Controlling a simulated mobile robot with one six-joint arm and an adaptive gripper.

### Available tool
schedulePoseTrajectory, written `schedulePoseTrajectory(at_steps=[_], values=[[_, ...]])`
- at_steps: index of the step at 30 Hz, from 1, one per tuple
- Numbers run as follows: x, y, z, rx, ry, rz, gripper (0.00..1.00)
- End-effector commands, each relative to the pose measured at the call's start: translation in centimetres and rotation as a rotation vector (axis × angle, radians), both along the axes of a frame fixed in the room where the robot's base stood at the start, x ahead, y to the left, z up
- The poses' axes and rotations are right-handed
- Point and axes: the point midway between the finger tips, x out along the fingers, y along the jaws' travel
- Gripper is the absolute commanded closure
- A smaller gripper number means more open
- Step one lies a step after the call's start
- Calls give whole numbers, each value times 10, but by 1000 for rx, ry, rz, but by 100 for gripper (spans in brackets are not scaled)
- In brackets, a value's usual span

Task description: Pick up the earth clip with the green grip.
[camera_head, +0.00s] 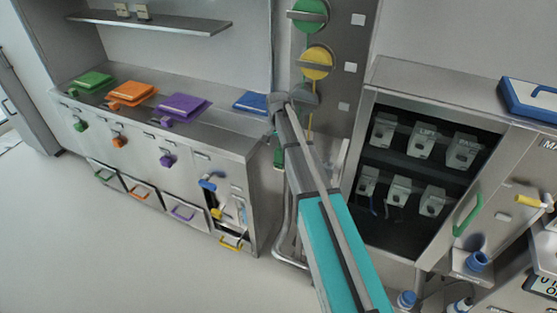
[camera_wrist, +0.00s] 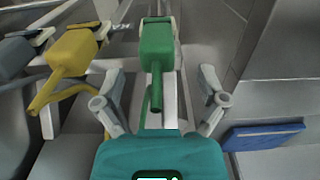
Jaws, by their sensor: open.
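The earth clip with the green grip (camera_wrist: 157,50) is in the upper middle of the wrist view, with a green handle pointing down towards me. My gripper (camera_wrist: 161,80) is open, with one finger on each side of the green grip and visible gaps between. The fingers do not appear to touch it. In the head view a small green piece (camera_head: 279,156) shows just left of my arm; I cannot tell if it is the same clip. My fingers are not clearly visible in the head view.
A yellow-gripped clip (camera_wrist: 70,54) hangs close left of my left finger. A blue flat case (camera_wrist: 262,135) is at right in the wrist view. In the head view, a counter (camera_head: 222,127) stands left of my arm and an open cabinet (camera_head: 375,92) right of it.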

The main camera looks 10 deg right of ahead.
Motion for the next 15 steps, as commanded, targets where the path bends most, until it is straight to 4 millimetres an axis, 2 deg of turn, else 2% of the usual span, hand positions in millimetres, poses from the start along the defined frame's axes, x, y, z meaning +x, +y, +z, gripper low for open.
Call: schedulePoseTrajectory(at_steps=[8,15], values=[[0,-1,-1,0,0,-1,9],[0,-2,-13,0,0,-1,9]])
